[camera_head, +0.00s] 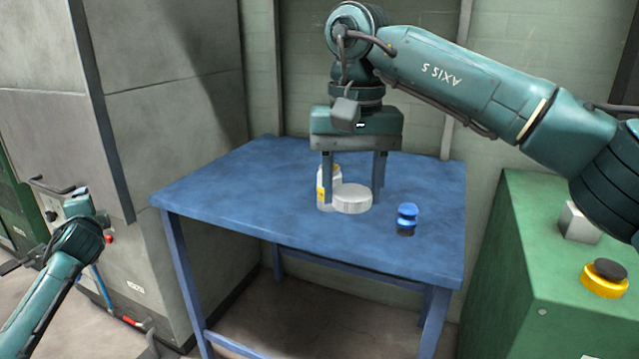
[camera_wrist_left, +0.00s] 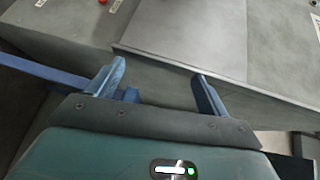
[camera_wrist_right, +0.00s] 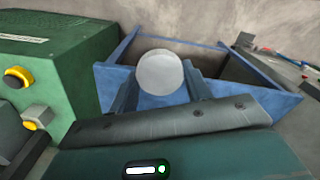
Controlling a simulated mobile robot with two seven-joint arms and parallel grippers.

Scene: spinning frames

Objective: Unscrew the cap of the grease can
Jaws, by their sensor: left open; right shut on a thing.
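My right gripper (camera_head: 352,190) points down over the blue table (camera_head: 250,200). Its two fingers are on either side of a pale grey, round, ridged cap (camera_head: 352,200) and shut on it. In the right wrist view the cap's flat round top (camera_wrist_right: 161,72) shows between the fingers. I cannot tell whether a can body is under the cap. A white bottle with a yellow label (camera_head: 322,192) stands just left of it, partly hidden by a finger. My left gripper (camera_wrist_left: 160,85) is open and empty, left of the table.
A small blue object with a dark base (camera_head: 407,218) stands right of the cap on the table. A green cabinet (camera_head: 530,270) with a yellow and black button (camera_head: 605,278) stands to the right. A grey machine housing (camera_head: 175,150) is at the left. The table's left part is clear.

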